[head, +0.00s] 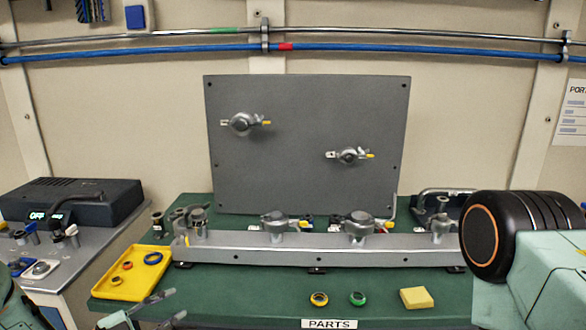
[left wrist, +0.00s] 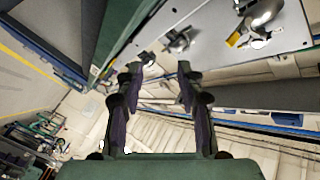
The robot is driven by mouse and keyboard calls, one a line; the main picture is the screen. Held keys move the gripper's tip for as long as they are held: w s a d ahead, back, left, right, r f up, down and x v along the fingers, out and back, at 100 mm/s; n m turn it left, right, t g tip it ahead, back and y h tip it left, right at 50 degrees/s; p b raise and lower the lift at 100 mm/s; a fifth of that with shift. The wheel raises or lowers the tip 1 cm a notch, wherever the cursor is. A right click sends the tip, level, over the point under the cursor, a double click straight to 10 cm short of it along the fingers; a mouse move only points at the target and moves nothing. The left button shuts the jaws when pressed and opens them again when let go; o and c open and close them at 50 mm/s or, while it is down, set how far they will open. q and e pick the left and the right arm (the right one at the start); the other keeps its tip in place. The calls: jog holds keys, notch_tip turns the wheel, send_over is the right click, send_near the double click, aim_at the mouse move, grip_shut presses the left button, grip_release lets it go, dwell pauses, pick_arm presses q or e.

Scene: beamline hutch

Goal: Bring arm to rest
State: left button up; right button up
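My left gripper (head: 174,304) shows at the lower left of the head view, low in front of the yellow tray (head: 112,290). Its two fingers are apart with nothing between them. In the left wrist view the gripper (left wrist: 159,70) is also open and empty, with a grey panel with metal fittings beyond its fingertips. A large part of my right arm fills the right edge of the head view, and its gripper does not show.
The green table (head: 250,300) carries a long grey rail (head: 330,248) with several metal valves. An upright grey panel (head: 300,120) stands behind it. Two small rings and a yellow block (head: 416,298) lie in front. A side bench with a dark box (head: 75,203) is at left.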

pick_arm(q)
jog(key=s+d+f+n+g+y, duration=0.3)
jog(key=s+d+f+n+y, duration=0.1)
jog(key=s+f+n, duration=0.3)
jog(key=s+d+f+n+g+y, duration=0.3)
jog(key=s+d+f+n+y, duration=0.15)
jog(key=s+f, duration=0.35)
jog(key=s+a+n+g+y, duration=0.1)
jog(key=s+a+n+g, duration=0.15)
jog(key=s, duration=0.95)
jog(key=s+a+n+g+y, duration=0.15)
jog(key=s+n+g, duration=0.25)
jog(key=s, duration=0.7)
notch_tip(320, 180, down, 12)
jog(key=s+b, duration=0.1)
jog(key=b, duration=1.1)
jog(key=shift+d+r+y, duration=0.15)
jog(key=shift+r+y, duration=0.05)
jog(key=shift+y, duration=0.1)
